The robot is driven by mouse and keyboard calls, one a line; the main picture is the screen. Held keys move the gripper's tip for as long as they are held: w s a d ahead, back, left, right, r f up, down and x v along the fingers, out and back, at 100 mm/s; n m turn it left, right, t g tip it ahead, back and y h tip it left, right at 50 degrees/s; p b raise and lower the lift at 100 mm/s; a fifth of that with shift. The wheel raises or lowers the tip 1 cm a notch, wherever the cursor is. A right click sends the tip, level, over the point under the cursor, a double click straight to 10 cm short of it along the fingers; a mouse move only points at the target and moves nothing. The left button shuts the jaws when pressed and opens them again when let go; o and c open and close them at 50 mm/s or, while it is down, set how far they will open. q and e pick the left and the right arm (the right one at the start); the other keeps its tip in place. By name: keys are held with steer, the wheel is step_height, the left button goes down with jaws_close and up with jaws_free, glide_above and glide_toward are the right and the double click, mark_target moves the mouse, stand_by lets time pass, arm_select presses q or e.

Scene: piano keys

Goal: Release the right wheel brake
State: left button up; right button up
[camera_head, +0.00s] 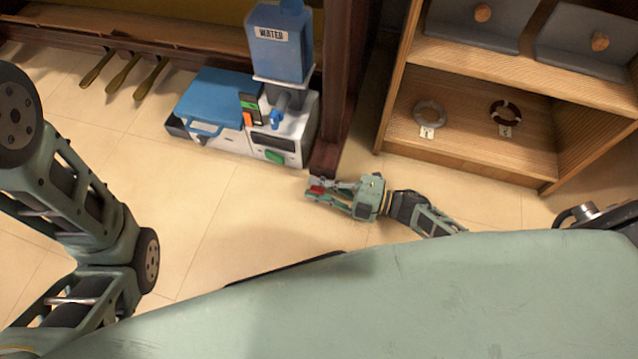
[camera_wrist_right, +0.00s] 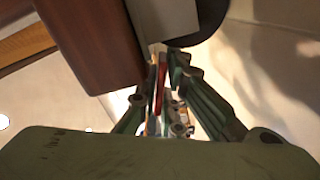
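The right wheel brake shows as a small red lever (camera_head: 317,189) at the foot of a dark wooden piano leg (camera_head: 336,90). In the right wrist view the red lever (camera_wrist_right: 161,78) stands below a grey metal bracket (camera_wrist_right: 163,20) and a dark rounded part, likely the wheel. My right gripper (camera_head: 325,190) is low by the floor, its fingers pointing left at the leg's foot. In the right wrist view its fingertips (camera_wrist_right: 164,85) lie close on either side of the red lever; whether they touch it cannot be told. My left gripper is out of view.
A water dispenser (camera_head: 280,45) on a white machine and a blue case (camera_head: 215,97) stand left of the leg. Pedals (camera_head: 124,74) are farther left. A wooden shelf (camera_head: 470,150) with rings stands right. Tiled floor (camera_head: 240,215) is clear before them.

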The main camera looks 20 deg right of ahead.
steer(key=o, duration=0.4)
steer(key=v, duration=1.2)
stand_by(0.3)
